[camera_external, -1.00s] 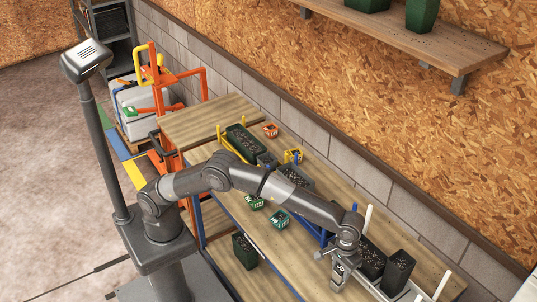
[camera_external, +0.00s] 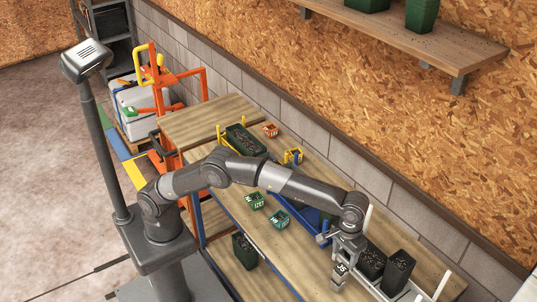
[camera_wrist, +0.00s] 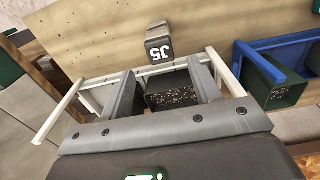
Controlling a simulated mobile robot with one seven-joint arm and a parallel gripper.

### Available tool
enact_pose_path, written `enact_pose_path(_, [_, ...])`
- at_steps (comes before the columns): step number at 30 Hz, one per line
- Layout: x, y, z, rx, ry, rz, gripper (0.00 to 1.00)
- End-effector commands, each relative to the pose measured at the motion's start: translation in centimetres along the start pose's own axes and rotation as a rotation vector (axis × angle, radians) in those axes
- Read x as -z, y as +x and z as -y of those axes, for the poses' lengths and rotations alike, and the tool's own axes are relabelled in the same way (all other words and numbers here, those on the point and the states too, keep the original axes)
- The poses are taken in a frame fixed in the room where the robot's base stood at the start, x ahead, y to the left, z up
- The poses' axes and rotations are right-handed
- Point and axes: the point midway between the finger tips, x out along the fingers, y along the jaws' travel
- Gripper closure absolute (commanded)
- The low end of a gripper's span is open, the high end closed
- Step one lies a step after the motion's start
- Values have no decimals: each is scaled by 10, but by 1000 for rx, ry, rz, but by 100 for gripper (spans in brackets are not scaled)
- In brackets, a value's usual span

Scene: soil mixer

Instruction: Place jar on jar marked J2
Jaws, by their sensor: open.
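My gripper (camera_external: 345,250) is open and empty at the left end of a white rack. In the wrist view its two grey fingers (camera_wrist: 165,90) stand apart, with a dark soil-filled jar (camera_wrist: 172,98) showing between them; I cannot tell whether they reach around it. Two dark square jars of soil stand in the rack, a nearer one (camera_external: 399,272) and one closer to my gripper (camera_external: 372,261). A grey block marked J5 (camera_wrist: 160,49) sits in front of the rack; it also shows in the external view (camera_external: 341,269). I cannot make out a J2 mark.
The white rack (camera_wrist: 75,92) has raised end posts. A blue rack (camera_wrist: 260,62) with a dark green jar (camera_wrist: 282,98) stands beside it. A wall lies behind.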

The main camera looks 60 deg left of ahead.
Motion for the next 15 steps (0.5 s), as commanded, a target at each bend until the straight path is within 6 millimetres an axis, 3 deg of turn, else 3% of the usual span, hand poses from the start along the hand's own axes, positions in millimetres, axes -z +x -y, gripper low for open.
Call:
enact_pose_path(6, [0,-34,0,-1,0,0,43])
enact_pose_path(15, [0,-45,0,1,0,1,43])
